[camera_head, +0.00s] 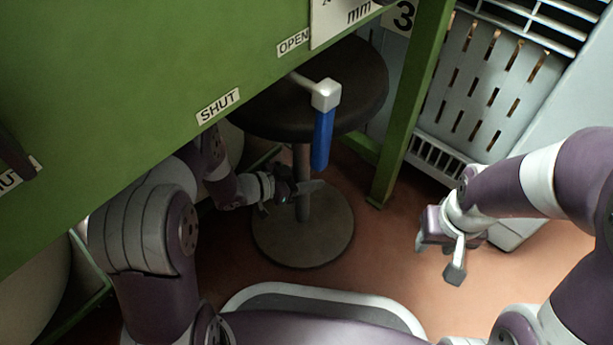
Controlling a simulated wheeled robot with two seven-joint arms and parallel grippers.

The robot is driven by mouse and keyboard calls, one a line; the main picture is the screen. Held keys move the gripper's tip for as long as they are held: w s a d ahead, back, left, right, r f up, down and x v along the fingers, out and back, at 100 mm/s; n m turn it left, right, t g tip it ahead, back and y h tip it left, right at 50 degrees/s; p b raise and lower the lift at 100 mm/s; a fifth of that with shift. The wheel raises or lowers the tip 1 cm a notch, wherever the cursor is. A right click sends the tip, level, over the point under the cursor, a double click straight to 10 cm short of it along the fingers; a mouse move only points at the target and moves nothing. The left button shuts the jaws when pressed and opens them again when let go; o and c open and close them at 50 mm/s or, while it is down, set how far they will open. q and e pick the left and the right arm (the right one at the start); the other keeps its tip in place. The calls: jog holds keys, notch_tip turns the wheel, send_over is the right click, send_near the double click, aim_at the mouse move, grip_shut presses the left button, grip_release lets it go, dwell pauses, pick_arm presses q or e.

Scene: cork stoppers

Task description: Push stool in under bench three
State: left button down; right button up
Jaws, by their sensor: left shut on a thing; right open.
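The stool has a round dark seat (362,85), a thin central post (303,165) and a round grey-brown base (300,245) on the floor. It stands upright, with part of its seat hidden by the green bench panel (130,80) and the lever. A sign reading 3 (403,15) is at the top beside a green bench leg (411,110). My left gripper (303,188) is low beneath the seat, shut on the stool's post. My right gripper (437,258) is open and empty above the floor, to the right of the stool base.
A blue-handled lever (323,138) sticks out from the panel in front of the seat, near OPEN and SHUT labels. A grey slotted crate or cabinet (480,85) stands at right behind the bench leg. Reddish floor (385,245) is clear between base and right gripper.

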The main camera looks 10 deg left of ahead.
pick_arm(q)
jog(key=shift+w+a, duration=0.1)
jog(key=shift+w, duration=0.05)
jog(key=shift+c, duration=2.4)
grip_release()
jog(key=shift+s+a+r+p, duration=0.2)
jog(key=shift+s+p, duration=0.05)
jog(key=shift+p, duration=0.15)
jog(key=p+v, duration=0.7)
jog(key=v, duration=0.5)
jog(key=shift+p, duration=0.3)
